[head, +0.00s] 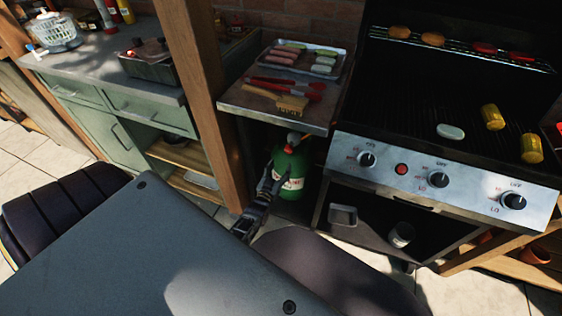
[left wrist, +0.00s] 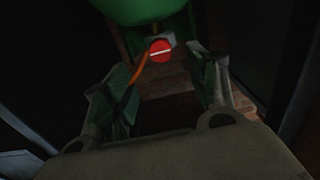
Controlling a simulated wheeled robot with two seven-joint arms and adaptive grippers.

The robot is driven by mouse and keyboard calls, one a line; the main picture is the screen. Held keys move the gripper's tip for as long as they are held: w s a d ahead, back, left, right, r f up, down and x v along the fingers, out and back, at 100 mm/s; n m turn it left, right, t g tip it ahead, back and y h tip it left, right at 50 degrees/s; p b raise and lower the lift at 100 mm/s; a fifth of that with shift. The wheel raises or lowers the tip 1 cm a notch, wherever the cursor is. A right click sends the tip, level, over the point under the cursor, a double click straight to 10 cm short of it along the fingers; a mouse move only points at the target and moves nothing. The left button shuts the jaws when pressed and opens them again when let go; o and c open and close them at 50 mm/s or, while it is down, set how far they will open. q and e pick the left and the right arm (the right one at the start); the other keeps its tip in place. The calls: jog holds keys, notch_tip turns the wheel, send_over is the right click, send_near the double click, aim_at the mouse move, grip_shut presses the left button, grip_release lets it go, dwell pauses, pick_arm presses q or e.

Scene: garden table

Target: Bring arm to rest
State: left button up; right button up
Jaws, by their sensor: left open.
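My left gripper (head: 268,183) is in front of the green gas bottle (head: 291,168), which stands in the open bay under the side shelf of the grill. In the left wrist view my left gripper (left wrist: 172,88) is open, its two fingers spread with nothing seen between them. Beyond the fingertips are the green bottle (left wrist: 135,10), a red round knob (left wrist: 160,50) with a white bar, and an orange hose (left wrist: 137,75). I cannot tell whether a finger touches the bottle. My right gripper is not in view.
The wooden post (head: 205,90) rises just left of the bay. The side shelf (head: 272,108) overhangs it and holds a tray (head: 333,70) of food and tools. The grill's control panel (head: 440,182) is to the right. A can (head: 401,235) stands in the lower compartment.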

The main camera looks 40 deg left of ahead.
pick_arm(q)
jog(key=shift+s, duration=0.25)
jog(key=shift+f, duration=0.15)
dwell(0.4)
jog(key=s+d+f+g+h, duration=0.1)
jog(key=s+d+f+g, duration=0.1)
jog(key=f+g, duration=0.3)
jog(key=s+d+f+g+h, duration=0.2)
jog(key=f+g, duration=0.1)
jog(key=f, duration=0.4)
jog(key=s+d+r+m+g+h, duration=0.1)
jog(key=s+d+r+m+g, duration=0.15)
jog(key=s+d, duration=0.4)
jog(key=s+d+r+m+g+h, duration=0.1)
jog(key=s+d+r+m+g, duration=0.1)
jog(key=s+d+g, duration=0.35)
jog(key=s+d+f, duration=0.2)
jog(key=s+f, duration=0.1)
jog(key=s, duration=0.5)
jog(key=shift+d+f+m+p, duration=0.15)
jog(key=shift+d+m+p, duration=0.15)
jog(key=shift+m+p, duration=0.15)
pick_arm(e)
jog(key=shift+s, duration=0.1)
pick_arm(q)
jog(key=shift+s+f+p, duration=0.2)
jog(key=shift+p, duration=0.25)
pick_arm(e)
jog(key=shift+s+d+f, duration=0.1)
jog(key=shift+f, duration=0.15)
